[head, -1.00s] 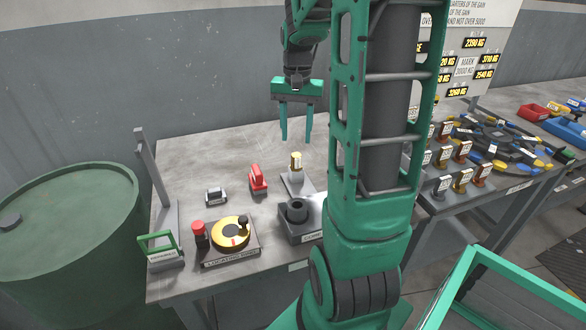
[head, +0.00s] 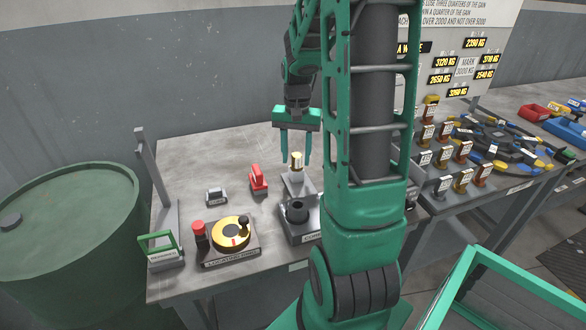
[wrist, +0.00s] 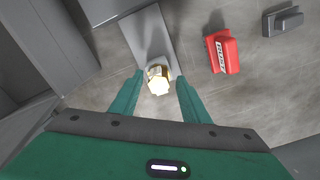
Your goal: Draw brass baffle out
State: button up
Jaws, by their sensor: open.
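The brass baffle (head: 296,160) stands upright on a small grey block behind the dark cylindrical fixture on the table. It looks like a short pale-gold piece with a light label. My gripper (head: 296,162) is open, pointing down, with its two green fingers at either side of the baffle in the head view. In the wrist view, the brass piece (wrist: 158,78) lies between and a little beyond the open fingertips (wrist: 158,82). I see no contact. How far the fingers are above or behind it is hard to tell.
A red block (head: 258,179) and a small grey piece (head: 216,195) stand left of the baffle. A yellow dial (head: 231,233) and the dark fixture (head: 297,212) are in front. Labelled pieces (head: 443,158) crowd the right. The table's back left is clear.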

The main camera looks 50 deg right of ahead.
grip_shut()
jog(key=shift+r, duration=0.8)
dwell(0.5)
jog(key=shift+r, duration=2.25)
